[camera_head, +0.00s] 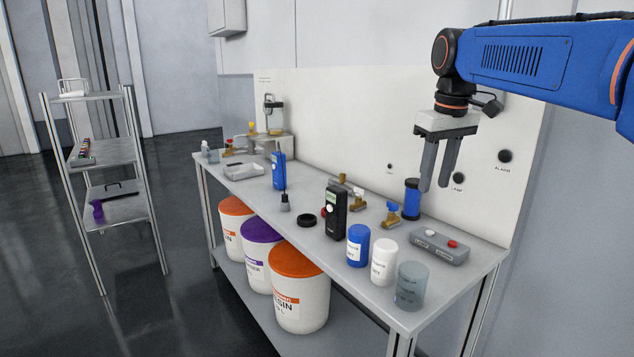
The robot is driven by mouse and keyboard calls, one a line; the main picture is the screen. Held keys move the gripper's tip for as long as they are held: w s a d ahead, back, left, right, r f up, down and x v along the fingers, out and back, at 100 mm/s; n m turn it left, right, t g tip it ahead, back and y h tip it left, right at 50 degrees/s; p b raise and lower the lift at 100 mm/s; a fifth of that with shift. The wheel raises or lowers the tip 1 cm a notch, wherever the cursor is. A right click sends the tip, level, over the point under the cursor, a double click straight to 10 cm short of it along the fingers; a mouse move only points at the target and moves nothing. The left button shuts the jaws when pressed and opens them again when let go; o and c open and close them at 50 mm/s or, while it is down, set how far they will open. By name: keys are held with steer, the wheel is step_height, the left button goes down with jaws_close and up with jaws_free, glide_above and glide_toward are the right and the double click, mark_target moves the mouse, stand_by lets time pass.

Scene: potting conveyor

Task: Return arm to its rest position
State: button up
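My gripper (436,188) hangs pointing down at the end of my blue arm, above the right half of the workbench (262,198). Its two dark fingers are apart with a gap between them, and I see nothing held there. A dark blue cylinder with a black top (411,199) stands on the bench close behind or beside the left fingertip in the picture; I cannot tell whether they touch. The arm reaches in from the upper right.
On the bench are a black meter (336,212), blue jar (358,246), white jar (383,262), grey beaker (411,286), button box (440,246), brass valves and a blue handheld device (279,171). A panel (330,125) stands behind. Buckets sit below. A shelf rack (104,153) stands left; floor between is clear.

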steer(key=s+d+f+m+t, duration=0.3)
steer(key=s+f+m, duration=0.1)
steer(key=s+f, duration=2.1)
steer(key=shift+s+f, duration=0.15)
steer(key=shift+s, duration=0.8)
steer(key=shift+d, duration=0.1)
